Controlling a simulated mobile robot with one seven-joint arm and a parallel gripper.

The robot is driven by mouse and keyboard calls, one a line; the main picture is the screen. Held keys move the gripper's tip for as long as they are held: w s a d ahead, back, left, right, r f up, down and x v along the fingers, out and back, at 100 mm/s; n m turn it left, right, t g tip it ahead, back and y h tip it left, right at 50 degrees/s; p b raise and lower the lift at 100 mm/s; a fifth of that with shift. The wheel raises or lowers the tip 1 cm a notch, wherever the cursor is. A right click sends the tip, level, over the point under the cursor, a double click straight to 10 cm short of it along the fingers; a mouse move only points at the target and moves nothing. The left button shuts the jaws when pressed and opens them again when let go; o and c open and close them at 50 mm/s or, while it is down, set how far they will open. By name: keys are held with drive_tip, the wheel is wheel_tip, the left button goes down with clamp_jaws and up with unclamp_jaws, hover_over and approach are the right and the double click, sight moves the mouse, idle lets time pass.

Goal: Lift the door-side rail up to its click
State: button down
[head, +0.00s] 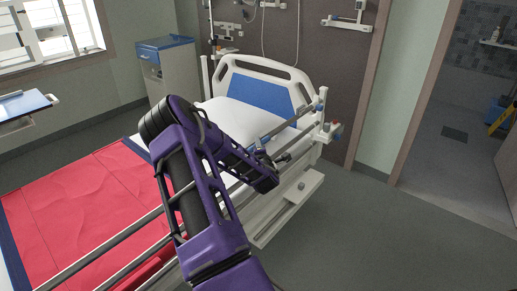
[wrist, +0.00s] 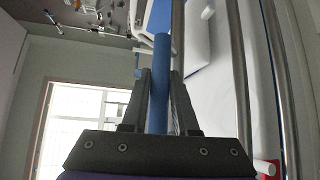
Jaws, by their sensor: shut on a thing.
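The door-side rail (head: 135,225) is a pair of grey metal bars along the near right side of the bed (head: 75,200). It slants from the lower left up toward the headboard, and my arm hides its middle part. My gripper (head: 284,157) is at the rail's head-end half, with its fingers small and partly hidden in the head view. In the wrist view my gripper (wrist: 160,85) has its two dark fingers closed on either side of a blue bar-shaped grip (wrist: 161,55). Grey rail bars (wrist: 241,85) run beside it. The latch is not discernible.
The white and blue headboard (head: 262,92) stands against the wall. A bedside cabinet (head: 172,70) is behind the bed, and an overbed table (head: 22,106) is at left. The floor (head: 400,235) right of the bed is clear, toward a doorway.

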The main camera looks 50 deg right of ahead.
drive_tip(key=shift+w+d+r, duration=0.1)
drive_tip(key=shift+w+r, duration=0.05)
drive_tip(key=shift+r, duration=0.35)
drive_tip(key=c, duration=0.9)
unclamp_jaws()
drive_tip(key=shift+o, duration=1.1)
drive_tip(key=shift+f, duration=0.1)
drive_tip(key=shift+s+a, duration=0.45)
drive_tip(key=shift+s, duration=0.05)
drive_tip(key=v, duration=1.6)
drive_tip(key=shift+b, duration=0.35)
drive_tip(key=shift+s, duration=0.15)
